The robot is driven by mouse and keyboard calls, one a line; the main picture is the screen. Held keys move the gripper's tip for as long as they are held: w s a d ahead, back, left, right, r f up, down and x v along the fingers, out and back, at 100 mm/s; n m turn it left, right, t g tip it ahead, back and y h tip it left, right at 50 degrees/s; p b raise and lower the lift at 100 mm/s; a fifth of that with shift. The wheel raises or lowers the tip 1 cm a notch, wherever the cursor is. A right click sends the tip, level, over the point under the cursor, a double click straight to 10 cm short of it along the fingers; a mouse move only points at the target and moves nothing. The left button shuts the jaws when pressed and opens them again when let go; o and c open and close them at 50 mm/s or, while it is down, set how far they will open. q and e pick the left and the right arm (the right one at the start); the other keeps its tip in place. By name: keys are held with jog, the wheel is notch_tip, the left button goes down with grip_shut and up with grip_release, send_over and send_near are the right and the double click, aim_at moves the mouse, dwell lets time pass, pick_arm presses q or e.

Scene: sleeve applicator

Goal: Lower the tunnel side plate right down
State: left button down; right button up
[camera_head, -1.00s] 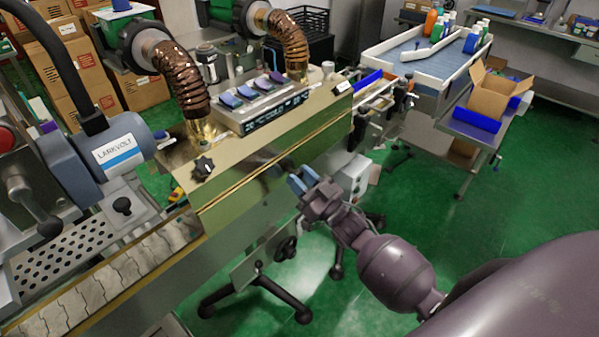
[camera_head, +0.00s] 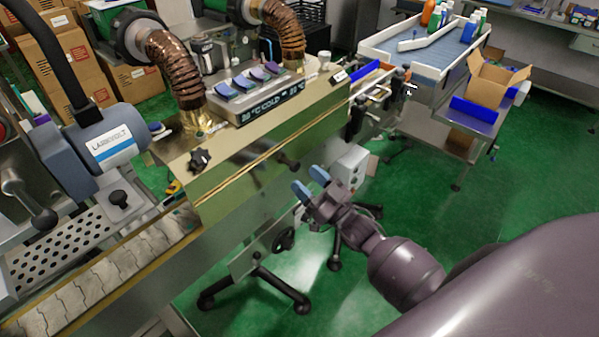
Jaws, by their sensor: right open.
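The brass tunnel side plate (camera_head: 250,180) stands along the near side of the heat tunnel (camera_head: 255,135), below its gold top. A small dark knob (camera_head: 291,163) sticks out of the plate. I cannot tell whether a gap is left under the plate's lower edge. My right gripper (camera_head: 309,182), with two blue fingertips, is open and empty. It is just below and right of the knob and looks apart from the plate. My left gripper is not in view.
A slatted conveyor (camera_head: 95,280) enters the tunnel from the lower left. A LARKVOLT motor unit (camera_head: 108,145) stands at the left. A grey control box (camera_head: 350,166) and stand legs (camera_head: 265,285) are near my right arm.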

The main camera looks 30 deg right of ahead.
jog(key=v, duration=0.7)
jog(key=shift+s+f, duration=0.1)
jog(key=shift+f, duration=0.05)
dwell(0.3)
notch_tip(320, 180, down, 6)
jog(key=g+h, duration=0.5)
jog(key=h, duration=0.1)
jog(key=s+a+f+m+g, duration=0.1)
jog(key=s+f+g, duration=0.1)
jog(key=s, duration=0.5)
jog(key=s+a+f+m+g+h, duration=0.1)
jog(key=s+f+g, duration=0.2)
jog(key=s+f, duration=0.2)
jog(key=s, duration=0.3)
jog(key=shift+a+f+m, duration=0.2)
jog(key=shift+f+m, duration=0.1)
jog(key=shift+m, duration=0.1)
